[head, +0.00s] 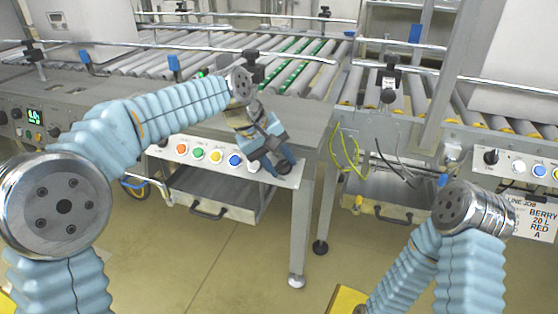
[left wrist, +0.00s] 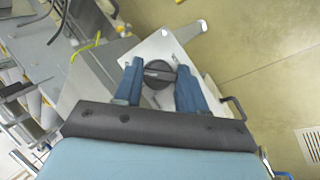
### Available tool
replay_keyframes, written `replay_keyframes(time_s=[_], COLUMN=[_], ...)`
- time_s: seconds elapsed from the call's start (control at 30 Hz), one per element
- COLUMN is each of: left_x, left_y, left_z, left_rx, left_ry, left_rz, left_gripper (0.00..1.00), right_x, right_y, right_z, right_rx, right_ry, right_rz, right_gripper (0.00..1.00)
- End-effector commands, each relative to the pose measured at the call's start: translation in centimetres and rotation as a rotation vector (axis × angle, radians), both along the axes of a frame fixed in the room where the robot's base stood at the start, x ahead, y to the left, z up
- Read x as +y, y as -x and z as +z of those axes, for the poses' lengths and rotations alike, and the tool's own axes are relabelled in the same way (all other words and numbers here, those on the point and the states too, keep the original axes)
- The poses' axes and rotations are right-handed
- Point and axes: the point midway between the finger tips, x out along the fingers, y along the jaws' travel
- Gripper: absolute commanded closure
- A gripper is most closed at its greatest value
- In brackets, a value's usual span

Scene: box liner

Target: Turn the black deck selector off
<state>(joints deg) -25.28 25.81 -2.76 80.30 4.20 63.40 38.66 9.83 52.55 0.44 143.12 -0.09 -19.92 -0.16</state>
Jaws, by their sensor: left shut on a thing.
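The black selector (left wrist: 158,74) is a round knob with a raised bar across it, on a pale panel plate (left wrist: 150,50) in the left wrist view. My left gripper (left wrist: 159,84) has its two blue fingers on either side of the knob, shut on it. In the head view my left gripper (head: 283,164) is at the right end of the button panel (head: 219,158) and hides the knob. The knob's labels cannot be read. My right arm (head: 462,208) is at lower right.
Orange, green, yellow and blue buttons (head: 235,160) sit left of my left gripper. Another panel with a black knob (head: 491,157) is at far right. A drawer (head: 215,193) hangs below the near panel. Roller conveyors (head: 300,75) lie behind. The floor (head: 240,260) in front is clear.

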Motion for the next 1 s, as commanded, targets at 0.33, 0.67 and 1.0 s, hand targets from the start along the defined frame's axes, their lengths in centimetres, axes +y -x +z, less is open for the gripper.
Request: replay_keyframes(time_s=[0.33, 0.67, 1.0], left_x=[0.1, 0.3, 0.4], left_y=[0.0, 0.1, 0.2], left_z=[0.0, -0.2, -0.4], left_rx=[0.01, 0.056, 0.112], left_ry=[0.028, 0.167, 0.344], left_rz=[0.035, 0.202, 0.413], left_gripper=[0.9, 0.9, 0.9], right_x=[0.0, 0.0, 0.1], right_y=[0.0, 0.0, 0.0], right_z=[-0.1, -0.5, -1.3], right_rx=[0.0, 0.001, 0.003], right_ry=[0.0, -0.001, -0.004], right_rz=[0.0, 0.0, 0.002], right_gripper=[0.49, 0.49, 0.49])
